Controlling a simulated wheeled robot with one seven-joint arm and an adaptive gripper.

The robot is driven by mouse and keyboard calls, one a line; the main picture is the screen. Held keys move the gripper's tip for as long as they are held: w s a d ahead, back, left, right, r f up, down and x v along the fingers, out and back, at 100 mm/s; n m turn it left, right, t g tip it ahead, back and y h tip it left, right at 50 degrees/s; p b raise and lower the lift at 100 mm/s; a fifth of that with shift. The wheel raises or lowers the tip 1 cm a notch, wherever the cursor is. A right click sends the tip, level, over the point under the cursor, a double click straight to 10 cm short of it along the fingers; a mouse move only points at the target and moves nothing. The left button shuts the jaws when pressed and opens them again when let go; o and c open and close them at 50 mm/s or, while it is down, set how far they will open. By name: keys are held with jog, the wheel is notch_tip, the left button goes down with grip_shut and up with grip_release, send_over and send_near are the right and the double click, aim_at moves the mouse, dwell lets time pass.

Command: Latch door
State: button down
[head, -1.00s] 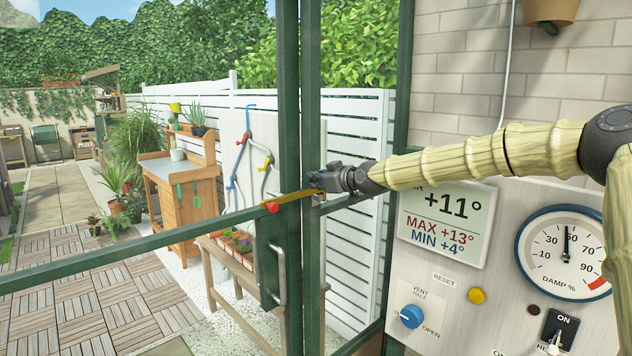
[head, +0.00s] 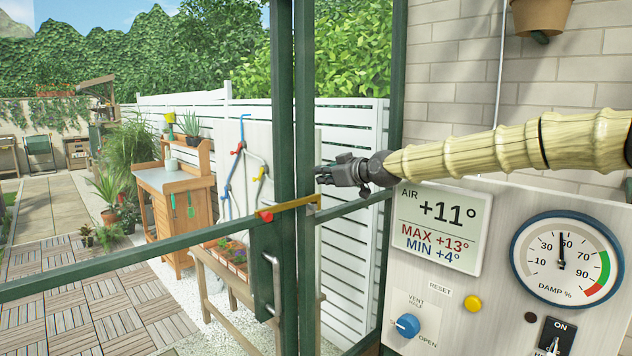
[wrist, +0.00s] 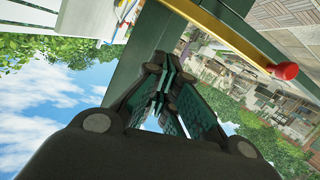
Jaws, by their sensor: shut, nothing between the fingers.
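The latch is a brass bar (head: 292,204) with a red knob (head: 265,216) at its left end. It lies nearly level across the green door stile (head: 283,130) and the green post (head: 307,110) beside it. Its right end meets a small pale bracket (head: 314,208); how it seats there is too small to tell. In the wrist view the bar (wrist: 228,36) and red knob (wrist: 285,71) lie beyond the fingers. My gripper (head: 321,175) is shut and empty, just above the bar's right end and apart from it.
A grey pull handle (head: 274,283) is on the door below the latch. A control panel (head: 470,290) with display, dial and switches stands at the right under my arm. A potting bench (head: 178,200) and paving (head: 90,310) lie outside beyond the glass.

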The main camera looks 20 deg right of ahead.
jog(key=shift+b+v, duration=0.65)
jog(key=shift+v, duration=1.65)
jog(key=shift+w, duration=0.1)
jog(key=s+a+f+m+g, duration=0.1)
jog(key=s+a+f+g, duration=0.2)
jog(key=f, duration=1)
jog(key=s+a+f+m+h, duration=0.1)
jog(key=s+a+f, duration=0.3)
jog(key=f, duration=0.9)
jog(key=s+a+f+m+g, duration=0.15)
jog(key=a+f, duration=0.35)
jog(key=f, duration=0.8)
jog(key=s+a+f+g, duration=0.2)
jog(key=s+f+g, duration=0.1)
jog(key=s+f, duration=0.75)
jog(key=s+f+m+g+h, duration=0.2)
jog(key=s+f+m+g, duration=0.1)
jog(key=s+f, duration=1.4)
jog(key=s+d+f+g+h, duration=0.1)
jog(key=s+d+f, duration=0.1)
jog(key=s, duration=1)
jog(key=s+d+f+m+g+h, duration=0.1)
jog(key=s+d+f+g+h, duration=0.1)
jog(key=s, duration=1.1)
notch_tip(320, 180, down, 3)
jog(key=shift+d+r, duration=0.2)
jog(key=shift+d, duration=0.6)
